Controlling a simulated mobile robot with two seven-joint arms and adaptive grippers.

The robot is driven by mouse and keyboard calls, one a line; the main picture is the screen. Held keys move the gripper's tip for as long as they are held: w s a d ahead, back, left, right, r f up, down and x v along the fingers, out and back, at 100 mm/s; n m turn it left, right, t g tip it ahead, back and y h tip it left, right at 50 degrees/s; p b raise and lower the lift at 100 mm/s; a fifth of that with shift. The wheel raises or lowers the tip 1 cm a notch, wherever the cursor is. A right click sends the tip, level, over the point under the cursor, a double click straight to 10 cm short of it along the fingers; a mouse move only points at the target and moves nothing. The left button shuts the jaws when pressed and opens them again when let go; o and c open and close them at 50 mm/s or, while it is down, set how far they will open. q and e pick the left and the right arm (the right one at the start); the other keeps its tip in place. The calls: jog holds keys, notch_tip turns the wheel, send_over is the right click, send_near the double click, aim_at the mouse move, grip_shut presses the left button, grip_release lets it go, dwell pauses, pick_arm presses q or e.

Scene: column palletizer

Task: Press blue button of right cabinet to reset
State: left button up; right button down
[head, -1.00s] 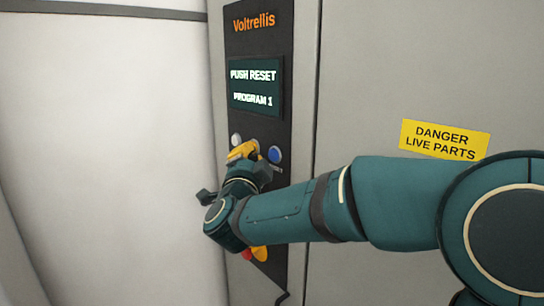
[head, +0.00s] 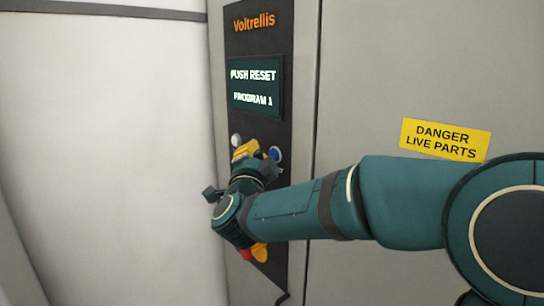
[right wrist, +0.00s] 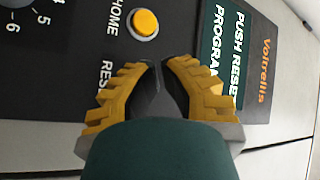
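The cabinet's black control panel (head: 270,200) has a screen (head: 255,86) reading "PUSH RESET PROGRAM 1". The blue button (head: 276,153) is below the screen, partly covered by my right gripper (head: 252,153). In the right wrist view the gripper (right wrist: 160,68) is shut and empty, its yellow-padded fingers meeting over the panel. They hide the blue button there, and only "RES" of a label shows. I cannot tell whether the fingers touch the button. My left gripper is not in view.
In the right wrist view a yellow button (right wrist: 144,24) is marked HOME. A yellow danger sign (head: 445,139) is on the right.

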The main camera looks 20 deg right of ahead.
jog(key=shift+d, duration=0.1)
dwell(0.7)
jog(key=shift+w+d+b, duration=0.15)
jog(key=shift+d+b, duration=0.15)
jog(key=shift+w+d, duration=0.1)
jog(key=shift+d, duration=0.3)
dwell(0.8)
jog(key=shift+a, duration=0.2)
jog(key=shift+s+a+b, duration=0.3)
jog(key=shift+a+b, duration=0.05)
jog(key=shift+a, duration=0.2)
jog(key=shift+a, duration=0.1)
jog(key=a, duration=0.1)
jog(key=s+a, duration=0.1)
jog(key=a, duration=0.2)
jog(key=shift+s+a, duration=0.3)
jog(key=shift+s, duration=0.05)
dwell(0.8)
